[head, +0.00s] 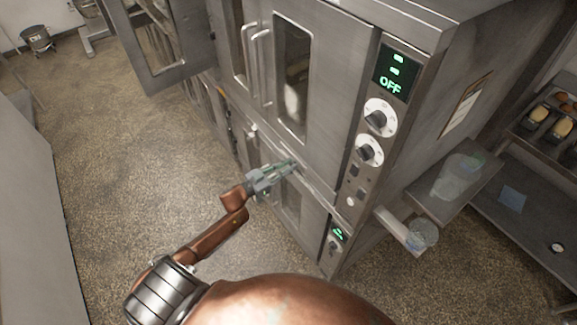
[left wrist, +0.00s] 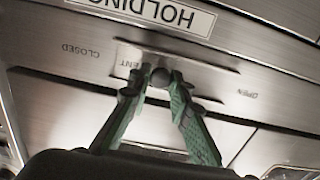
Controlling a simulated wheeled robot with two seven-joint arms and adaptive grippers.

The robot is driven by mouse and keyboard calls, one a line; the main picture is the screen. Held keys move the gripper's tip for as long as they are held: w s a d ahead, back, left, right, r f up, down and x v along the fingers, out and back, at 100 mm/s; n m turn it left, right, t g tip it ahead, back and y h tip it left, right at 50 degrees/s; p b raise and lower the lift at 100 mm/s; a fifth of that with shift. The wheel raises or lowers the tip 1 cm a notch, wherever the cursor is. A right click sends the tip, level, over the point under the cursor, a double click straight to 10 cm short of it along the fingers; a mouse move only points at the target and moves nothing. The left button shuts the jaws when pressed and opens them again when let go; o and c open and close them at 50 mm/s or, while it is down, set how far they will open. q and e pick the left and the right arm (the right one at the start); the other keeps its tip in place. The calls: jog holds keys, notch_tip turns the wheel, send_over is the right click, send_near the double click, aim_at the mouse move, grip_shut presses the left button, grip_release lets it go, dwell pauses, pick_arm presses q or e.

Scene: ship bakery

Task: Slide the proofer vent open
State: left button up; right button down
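The proofer vent is a slot (left wrist: 208,66) in a steel panel. In the left wrist view its lettering is upside down, with CLOSED (left wrist: 80,50) at the left and OPEN (left wrist: 248,93) at the right. A small round vent knob (left wrist: 159,77) stands left of the slot's middle, nearer the CLOSED side. My left gripper (left wrist: 157,78) has one green finger on each side of the knob, and the fingertips appear to touch it. In the head view my left gripper (head: 291,165) reaches the panel below the upper oven door. My right gripper is not in view.
A HOLDING label (left wrist: 160,14) is beside the slot. The oven's control panel (head: 378,125) reads OFF and has dials. A steel shelf (head: 452,175) and a tray of bread (head: 550,122) are at the right. The speckled floor (head: 110,150) at the left is clear.

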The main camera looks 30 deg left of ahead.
pick_arm(q)
grip_shut()
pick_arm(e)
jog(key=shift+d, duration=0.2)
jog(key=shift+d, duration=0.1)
